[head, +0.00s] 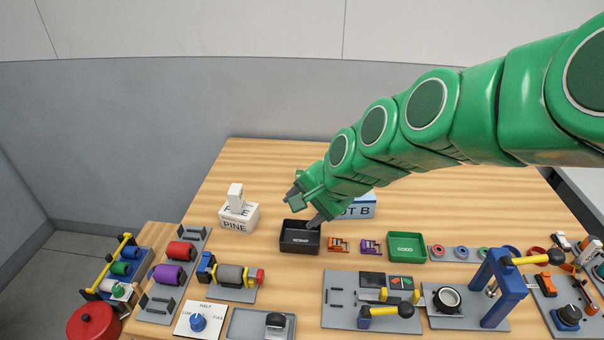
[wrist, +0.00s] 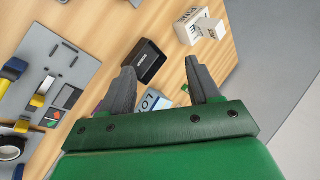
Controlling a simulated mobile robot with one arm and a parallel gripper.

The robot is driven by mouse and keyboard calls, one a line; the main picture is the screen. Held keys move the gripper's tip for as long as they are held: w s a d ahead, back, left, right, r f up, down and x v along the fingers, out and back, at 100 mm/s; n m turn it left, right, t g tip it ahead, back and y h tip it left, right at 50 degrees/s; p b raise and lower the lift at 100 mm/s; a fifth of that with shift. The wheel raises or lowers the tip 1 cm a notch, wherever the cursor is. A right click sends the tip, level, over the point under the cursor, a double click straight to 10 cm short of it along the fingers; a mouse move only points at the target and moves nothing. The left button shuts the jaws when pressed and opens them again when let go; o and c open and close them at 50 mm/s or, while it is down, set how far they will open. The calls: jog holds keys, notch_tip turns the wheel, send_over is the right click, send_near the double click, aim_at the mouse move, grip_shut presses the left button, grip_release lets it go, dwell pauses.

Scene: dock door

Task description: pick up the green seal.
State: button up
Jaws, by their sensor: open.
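No green seal can be made out with certainty. A small green-marked round piece (head: 484,254) sits on a grey strip at the right in the head view, too small to name. In the wrist view a small green patch (wrist: 185,91) shows beside the right finger; I cannot tell whether it is a separate thing. My gripper (head: 305,208) is open, above the table near the black tray (head: 300,243). Its two grey fingers (wrist: 161,85) are apart, with nothing clearly held. A blue box (head: 361,207) marked "LOT B" is partly hidden behind my arm, and shows between the fingers.
A white "PINE" box (head: 238,218) stands left of the black tray. Orange (head: 338,244) and purple (head: 371,247) pieces lie between it and the green "GOOD" tray (head: 407,247). A blue press (head: 501,288) and panels fill the front. The table's back left is clear.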

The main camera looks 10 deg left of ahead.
jog(key=w+a+m+t+y, duration=0.2)
jog(key=w+a+m, duration=0.3)
jog(key=w+a, duration=0.4)
jog(key=m+t+h, duration=0.3)
jog(key=m+t, duration=0.4)
jog(key=m, duration=1.2)
send_over(300, 174)
jog(key=s+a, duration=0.5)
jog(key=s, duration=0.2)
notch_tip(300, 174, down, 12)
jog(key=w+d+f+m+h, duration=0.1)
jog(key=f, duration=0.1)
jog(key=d+f+m+h, duration=0.1)
jog(key=d+f+m, duration=0.1)
jog(key=w+d+f+m+h, duration=0.1)
jog(key=f, duration=0.2)
jog(key=shift+w+d+m+t+h, duration=0.15)
jog(key=shift+w+m+t+h, duration=0.15)
jog(key=shift+m+t+h, duration=0.1)
jog(key=shift+w+d+f+m+h, duration=0.15)
jog(key=shift+d+f+m+h, duration=0.15)
jog(key=shift+d+f, duration=0.05)
jog(key=shift+x, duration=2.35)
jog(key=shift+w+f, duration=0.25)
jog(key=shift+w, duration=0.45)
jog(key=shift+w+f, duration=0.35)
jog(key=shift+w, duration=0.3)
jog(key=shift+c, duration=0.4)
jog(key=c, duration=0.9)
